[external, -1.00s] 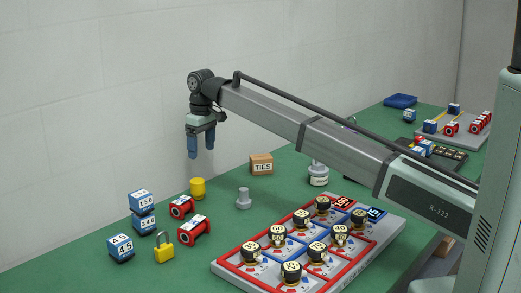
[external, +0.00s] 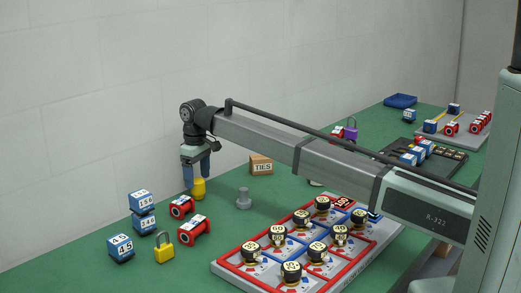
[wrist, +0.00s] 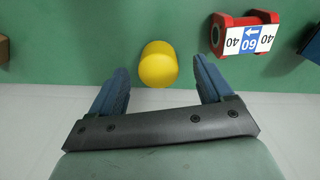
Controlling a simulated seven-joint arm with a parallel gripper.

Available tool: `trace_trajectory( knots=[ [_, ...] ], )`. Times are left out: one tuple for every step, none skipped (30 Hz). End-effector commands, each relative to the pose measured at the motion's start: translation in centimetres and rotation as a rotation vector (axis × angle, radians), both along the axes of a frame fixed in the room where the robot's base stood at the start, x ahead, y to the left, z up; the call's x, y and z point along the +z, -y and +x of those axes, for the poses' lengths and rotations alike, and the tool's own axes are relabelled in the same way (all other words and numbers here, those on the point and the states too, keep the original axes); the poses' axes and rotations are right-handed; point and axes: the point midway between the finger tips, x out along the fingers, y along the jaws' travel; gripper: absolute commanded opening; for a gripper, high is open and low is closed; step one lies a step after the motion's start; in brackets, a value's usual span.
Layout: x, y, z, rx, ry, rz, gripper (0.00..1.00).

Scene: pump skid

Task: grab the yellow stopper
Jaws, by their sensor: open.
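The yellow stopper (external: 199,189) is a small yellow cylinder standing on the green bench near the wall. In the wrist view the stopper (wrist: 158,64) lies between and just beyond my two blue fingertips. My gripper (external: 197,178) is open and points down at the stopper, with its fingers low around the stopper's upper part in the external view. The wrist view shows the open gripper (wrist: 160,82) with a gap on both sides of the stopper.
A red spool-like block (external: 181,207) stands close to the stopper, and another (external: 194,231) is nearer. A yellow padlock (external: 164,247), blue number blocks (external: 121,248), a grey peg (external: 244,198) and a TIES box (external: 262,164) stand around.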

Motion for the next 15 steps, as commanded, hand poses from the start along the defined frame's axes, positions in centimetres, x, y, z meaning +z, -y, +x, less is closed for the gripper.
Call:
trace_trajectory(
  knots=[
    [-0.3, 0.0, 0.0, 0.0, -0.001, -0.001, 0.8],
    [-0.5, 0.1, 0.0, 0.0, -0.001, -0.001, 0.8],
    [-0.8, 0.1, 0.0, 0.0, -0.001, -0.001, 0.8],
    [-1.1, 0.1, 0.0, 0.0, -0.001, -0.002, 0.8],
    [-1.4, 0.1, 0.1, 0.0, -0.001, -0.002, 0.8],
    [-1.9, 0.2, 0.1, 0.0, -0.001, -0.002, 0.8],
    [-2.3, 0.2, 0.1, 0.0, -0.001, -0.001, 0.8],
    [-2.8, 0.2, 0.1, 0.0, -0.001, -0.001, 0.8],
    [-3.4, 0.2, 0.2, 0.0, -0.001, -0.001, 0.8],
    [-3.8, 0.2, 0.1, 0.0, -0.001, -0.002, 0.8],
    [-4.1, 0.2, 0.2, 0.0, -0.001, -0.002, 0.8],
    [-4.5, 0.2, 0.2, 0.0, -0.001, -0.001, 0.8],
    [-4.7, 0.2, 0.2, 0.0, -0.001, -0.001, 0.8],
    [-4.8, 0.2, 0.2, 0.0, -0.001, -0.001, 0.8],
    [-5.0, 0.2, 0.2, 0.0, 0.0, 0.0, 0.8]
  ],
)
